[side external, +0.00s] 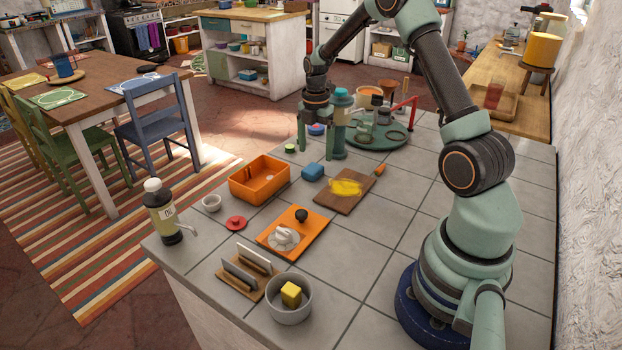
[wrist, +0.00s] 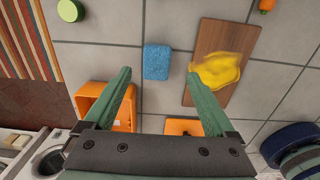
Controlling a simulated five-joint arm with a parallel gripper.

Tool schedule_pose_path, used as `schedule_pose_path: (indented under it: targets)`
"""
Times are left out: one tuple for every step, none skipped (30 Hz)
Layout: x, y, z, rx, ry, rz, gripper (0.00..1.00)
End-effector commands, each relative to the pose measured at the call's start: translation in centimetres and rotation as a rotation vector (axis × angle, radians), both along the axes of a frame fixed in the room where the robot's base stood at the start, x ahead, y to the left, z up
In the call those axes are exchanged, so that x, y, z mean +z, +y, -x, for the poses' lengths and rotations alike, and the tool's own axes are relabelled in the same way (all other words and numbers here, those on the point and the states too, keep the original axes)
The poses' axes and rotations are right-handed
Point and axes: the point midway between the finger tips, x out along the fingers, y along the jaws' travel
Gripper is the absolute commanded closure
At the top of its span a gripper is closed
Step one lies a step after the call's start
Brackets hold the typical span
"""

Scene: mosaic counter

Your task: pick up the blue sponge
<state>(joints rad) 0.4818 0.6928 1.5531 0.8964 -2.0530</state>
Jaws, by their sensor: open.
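The blue sponge (side external: 312,172) lies flat on the grey tiled counter, between the orange bin and the wooden board. It also shows in the wrist view (wrist: 157,61), near the middle. My gripper (side external: 315,154) is open and empty. In the side view its fingers point down, above the counter and beyond the sponge. In the wrist view the sponge shows between and just past the two fingertips (wrist: 158,75), apart from both. The exact height of the fingertips above the counter is hard to tell.
An orange bin (side external: 248,188) stands left of the sponge. A wooden board (side external: 356,204) with a yellow cloth (side external: 345,188) lies right of it, with a carrot (side external: 379,170) nearby.

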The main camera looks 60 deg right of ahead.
Motion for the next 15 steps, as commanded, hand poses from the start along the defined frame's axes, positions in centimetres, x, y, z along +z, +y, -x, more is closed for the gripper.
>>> schedule_pose_path:
  targets:
    - [-0.3, 0.0, 0.0, 0.000, 0.001, -0.001, 0.10]
    - [-0.4, 0.1, 0.0, 0.000, 0.001, -0.001, 0.10]
    - [-0.6, 0.1, 0.0, 0.000, 0.001, 0.000, 0.10]
    - [-0.9, 0.2, -0.1, 0.000, 0.001, 0.000, 0.10]
    - [-1.3, 0.2, -0.1, 0.000, 0.001, -0.001, 0.10]
    - [-1.8, 0.4, -0.2, 0.000, 0.003, -0.001, 0.10]
    - [-2.2, 0.5, -0.2, 0.000, 0.003, -0.001, 0.10]
    - [-2.7, 0.5, -0.3, 0.000, 0.003, -0.001, 0.10]
    - [-3.3, 0.7, -0.4, 0.000, 0.003, -0.001, 0.10]
    - [-3.7, 0.8, -0.5, 0.000, 0.003, -0.001, 0.10]
    - [-4.2, 0.7, -0.5, -0.001, 0.002, -0.001, 0.10]
    - [-4.6, 0.7, -0.5, -0.001, 0.002, -0.001, 0.10]
    - [-4.9, 0.7, -0.5, -0.001, 0.002, -0.001, 0.10]
    - [-5.1, 0.7, -0.4, -0.001, 0.002, -0.001, 0.10]
    - [-5.4, 0.7, -0.5, -0.001, 0.000, 0.000, 0.10]
